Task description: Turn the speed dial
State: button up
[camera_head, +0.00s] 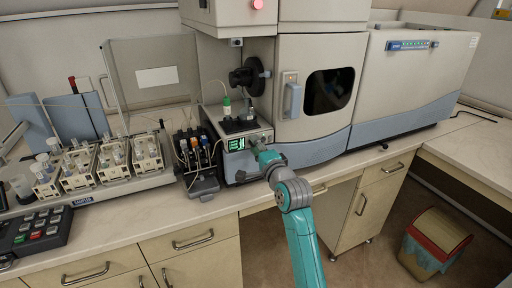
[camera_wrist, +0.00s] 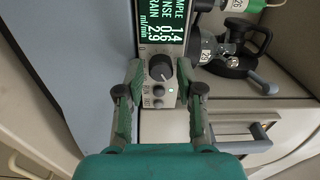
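The speed dial is a round dark grey knob (camera_wrist: 160,67) on the narrow front panel of the pump unit, just below its green-lit display (camera_wrist: 164,27), in the wrist view. Two small round buttons (camera_wrist: 158,96) and a small lit indicator sit under it. My gripper (camera_wrist: 158,92) is open, one finger to each side of the panel, with the tips level with or just below the dial. The fingers do not appear to touch the dial. In the head view my gripper (camera_head: 260,150) is at the unit's front, beside the display (camera_head: 237,144), and hides the dial.
The large spectrometer (camera_head: 318,100) stands close on the right. Sample racks (camera_head: 115,160) and a keypad (camera_head: 38,232) are farther left. The bench front edge runs below my gripper.

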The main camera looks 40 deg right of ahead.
jog(key=v, duration=1.2)
dwell(0.4)
jog(key=s+a+f+n+g+y, duration=0.1)
jog(key=s+a+f+n+y, duration=0.1)
jog(key=s+a+f+n, duration=1.1)
jog(key=s+a+f+n+y, duration=0.1)
jog(key=s+a+f+n, duration=0.1)
jog(key=s, duration=0.6)
jog(key=s+a+f+n+g+y, duration=0.1)
jog(key=s+a+f+n, duration=0.1)
jog(key=s, duration=0.7)
jog(key=s+a+f+n+y, duration=0.1)
jog(key=s+a+f+n, duration=0.2)
jog(key=s+a, duration=0.3)
jog(key=shift+s+g, duration=0.3)
jog(key=shift+s, duration=0.95)
